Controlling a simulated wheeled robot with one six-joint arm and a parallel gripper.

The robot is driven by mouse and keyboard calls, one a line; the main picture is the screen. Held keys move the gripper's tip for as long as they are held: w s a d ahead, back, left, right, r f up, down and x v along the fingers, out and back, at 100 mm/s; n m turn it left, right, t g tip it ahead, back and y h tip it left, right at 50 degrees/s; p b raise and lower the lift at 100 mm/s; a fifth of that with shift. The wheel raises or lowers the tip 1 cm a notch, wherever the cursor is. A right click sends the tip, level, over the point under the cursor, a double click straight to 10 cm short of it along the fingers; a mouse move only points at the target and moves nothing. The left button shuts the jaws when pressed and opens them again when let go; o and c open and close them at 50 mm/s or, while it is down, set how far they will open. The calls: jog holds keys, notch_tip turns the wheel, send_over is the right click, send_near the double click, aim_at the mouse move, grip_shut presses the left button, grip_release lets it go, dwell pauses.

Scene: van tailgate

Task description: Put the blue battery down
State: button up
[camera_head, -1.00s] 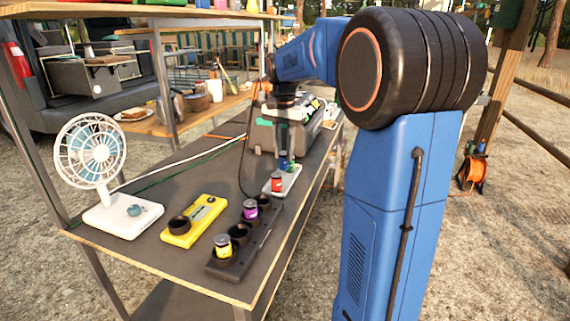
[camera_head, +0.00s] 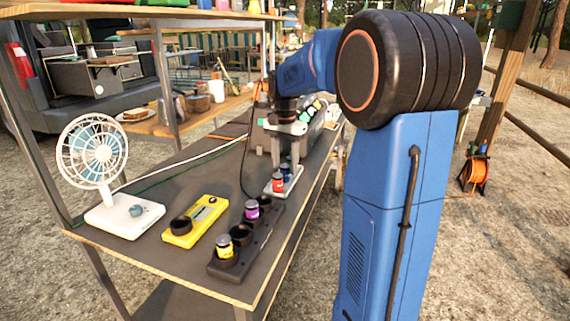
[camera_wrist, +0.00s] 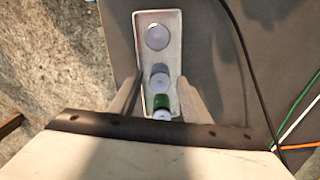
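The blue battery (camera_head: 285,173) is on the white tray (camera_head: 296,182), just behind the red battery (camera_head: 278,184); it looks upright. In the wrist view the blue battery (camera_wrist: 160,78) sits mid-tray, between a round-topped battery (camera_wrist: 157,37) and a green one (camera_wrist: 161,102). My gripper (camera_head: 286,157) points down over the tray. Its fingers stand on either side of the blue battery, and in the wrist view (camera_wrist: 161,76) a small gap shows on both sides. The battery's base is hidden in the head view.
A dark holder (camera_head: 217,266) with a yellow-labelled battery (camera_head: 225,247) and a purple one (camera_head: 251,210) stands in front. A yellow tester (camera_head: 207,213) and a white fan (camera_head: 125,215) are left. A grey case (camera_head: 327,135) stands behind. A black cable (camera_wrist: 245,65) runs near the tray.

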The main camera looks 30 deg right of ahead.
notch_tip(320, 180, up, 12)
jog(key=shift+r, duration=0.15)
dwell(0.6)
dwell(0.5)
